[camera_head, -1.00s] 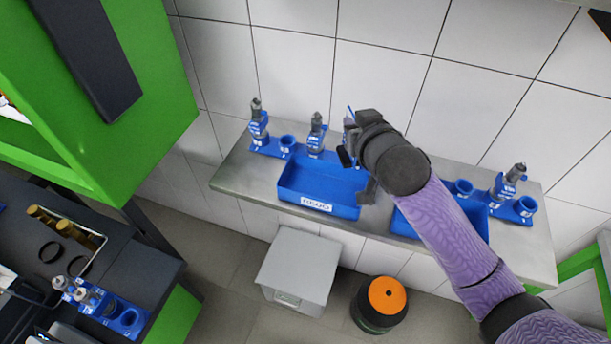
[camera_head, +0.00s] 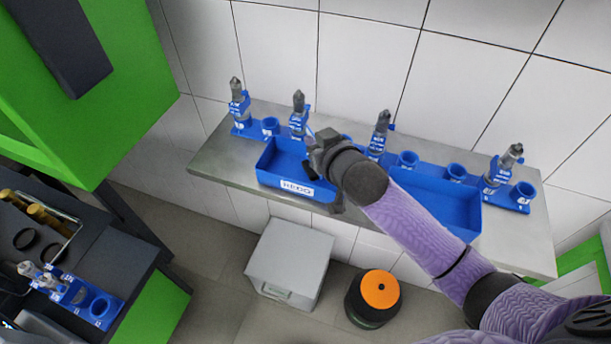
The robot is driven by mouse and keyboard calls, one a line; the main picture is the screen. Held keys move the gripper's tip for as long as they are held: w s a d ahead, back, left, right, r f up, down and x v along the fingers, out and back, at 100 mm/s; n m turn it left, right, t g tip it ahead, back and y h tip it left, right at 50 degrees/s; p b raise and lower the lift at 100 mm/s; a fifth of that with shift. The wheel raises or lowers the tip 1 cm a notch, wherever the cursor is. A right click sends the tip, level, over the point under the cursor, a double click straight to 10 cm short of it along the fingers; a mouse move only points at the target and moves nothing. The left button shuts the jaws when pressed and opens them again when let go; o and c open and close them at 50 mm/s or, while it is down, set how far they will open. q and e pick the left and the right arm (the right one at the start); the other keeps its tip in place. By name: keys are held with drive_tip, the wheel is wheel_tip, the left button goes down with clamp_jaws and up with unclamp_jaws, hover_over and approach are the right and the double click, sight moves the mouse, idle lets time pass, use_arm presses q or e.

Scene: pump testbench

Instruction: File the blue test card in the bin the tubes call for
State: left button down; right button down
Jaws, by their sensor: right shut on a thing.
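My right gripper (camera_head: 318,160) is over the left blue bin (camera_head: 282,157), whose front label seems to read REDO. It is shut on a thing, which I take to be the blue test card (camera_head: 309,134). Only a thin blue sliver shows at the hand's upper left edge; the rest is hidden. The right blue bin (camera_head: 462,212) is partly behind my right arm, its label hidden. Grey-topped tubes stand upright in blue holders behind the bins: far left (camera_head: 236,92), left middle (camera_head: 298,103), right middle (camera_head: 381,125), far right (camera_head: 508,158). My left gripper is out of view.
Empty blue cups (camera_head: 408,159) stand among the tubes on the metal shelf (camera_head: 222,160). Below are a grey box (camera_head: 290,262) and an orange-topped drum (camera_head: 377,292). A dark bench (camera_head: 125,250) at left holds another tube rack (camera_head: 75,295). A green cabinet (camera_head: 130,110) rises at left.

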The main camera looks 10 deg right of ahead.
drive_tip(key=c, duration=0.8)
unclamp_jaws()
drive_tip(key=shift+r, duration=0.1)
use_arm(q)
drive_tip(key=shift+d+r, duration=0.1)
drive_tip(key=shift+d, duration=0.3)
use_arm(e)
drive_tip(key=shift+o, duration=0.3)
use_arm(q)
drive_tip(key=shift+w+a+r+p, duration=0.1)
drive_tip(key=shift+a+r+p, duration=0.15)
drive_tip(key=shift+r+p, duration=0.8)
use_arm(e)
drive_tip(key=v, duration=1)
